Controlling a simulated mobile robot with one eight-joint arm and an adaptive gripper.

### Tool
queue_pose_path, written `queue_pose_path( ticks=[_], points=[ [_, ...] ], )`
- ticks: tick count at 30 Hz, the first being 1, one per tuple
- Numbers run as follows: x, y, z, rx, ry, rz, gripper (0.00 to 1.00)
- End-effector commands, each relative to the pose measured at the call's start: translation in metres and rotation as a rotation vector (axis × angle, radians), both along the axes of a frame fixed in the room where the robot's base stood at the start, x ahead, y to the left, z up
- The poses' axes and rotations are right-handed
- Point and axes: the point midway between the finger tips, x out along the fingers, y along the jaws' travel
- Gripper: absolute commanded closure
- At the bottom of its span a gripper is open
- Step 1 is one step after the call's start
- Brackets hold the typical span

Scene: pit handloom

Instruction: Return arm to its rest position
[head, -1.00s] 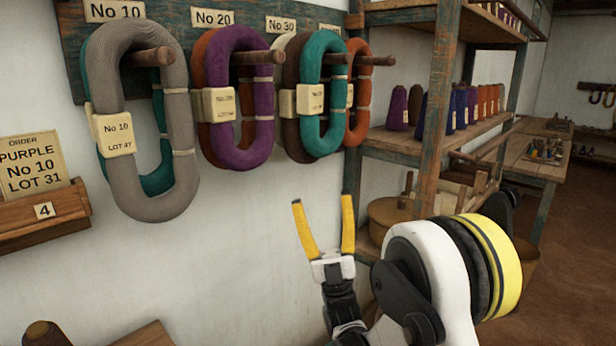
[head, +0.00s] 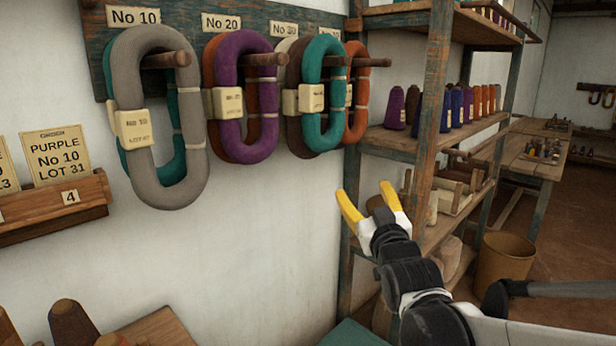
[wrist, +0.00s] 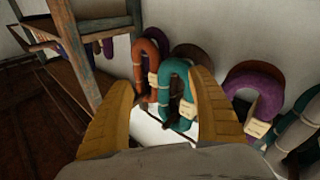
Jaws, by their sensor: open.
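My gripper (head: 370,208) is open, its two yellow fingers spread apart with nothing between them. In the head view it is in the lower middle, in front of the shelf rack and below the hanging yarn hanks. In the wrist view the fingers (wrist: 165,115) frame the wall and the teal hank (wrist: 178,92). The arm reaches in from the lower right of the head view. A grey hank (head: 158,185), a purple hank (head: 247,140) and a teal hank (head: 322,135) hang on wooden pegs, apart from the gripper.
A wooden shelf rack (head: 432,110) with several cones stands right of the gripper. A bucket (head: 503,265) is on the floor beyond the arm. An order card (head: 58,157) sits on a ledge (head: 85,200) at left. Bare wall (head: 265,220) lies left of the gripper.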

Motion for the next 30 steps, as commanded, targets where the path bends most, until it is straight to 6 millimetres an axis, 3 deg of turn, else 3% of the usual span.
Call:
queue_pose_path(
  ticks=[5, 7, 12, 15, 18, 21, 30],
  points=[
    [-0.076, -0.036, -0.065, 0.034, 0.398, -0.064, 0.31],
    [-0.115, -0.048, -0.096, 0.049, 0.555, -0.091, 0.31],
    [-0.213, -0.065, -0.162, 0.091, 0.880, -0.147, 0.31],
    [-0.254, -0.069, -0.186, 0.105, 1.002, -0.168, 0.31],
    [-0.278, -0.071, -0.199, 0.115, 1.072, -0.181, 0.31],
    [-0.287, -0.071, -0.204, 0.119, 1.100, -0.186, 0.31],
    [-0.287, -0.071, -0.204, 0.118, 1.101, -0.185, 0.31]
  ],
)
